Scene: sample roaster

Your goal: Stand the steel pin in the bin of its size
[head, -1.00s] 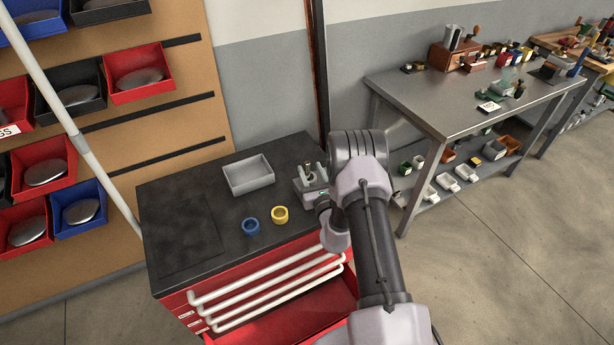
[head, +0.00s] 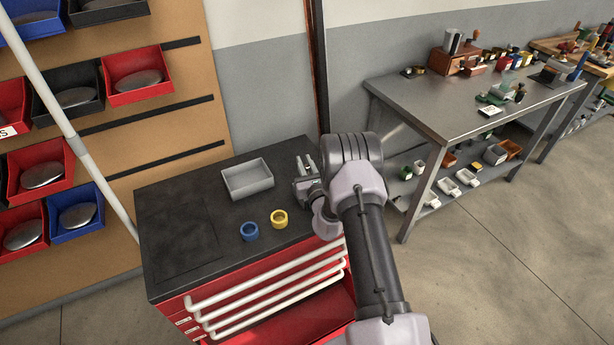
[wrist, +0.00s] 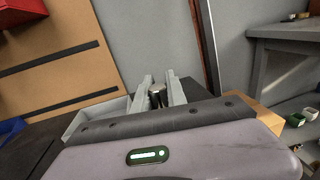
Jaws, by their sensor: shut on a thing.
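My gripper (head: 304,162) is over the back right of the black-topped cabinet (head: 205,215). In the wrist view its two grey fingers (wrist: 158,78) are shut on the steel pin (wrist: 157,92), whose shiny rounded end shows between them. The pin's lower part is hidden, and I cannot make it out in the head view. A small blue round cup (head: 250,231) and a small yellow round cup (head: 279,219) stand on the cabinet top, left of and nearer than my gripper. I cannot tell which bin matches the pin.
A grey rectangular tray (head: 248,180) lies left of my gripper and also shows in the wrist view (wrist: 95,117). Red, blue and black bins (head: 137,79) hang on the board at left. A cluttered steel table (head: 450,105) stands at right. The cabinet's left top is clear.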

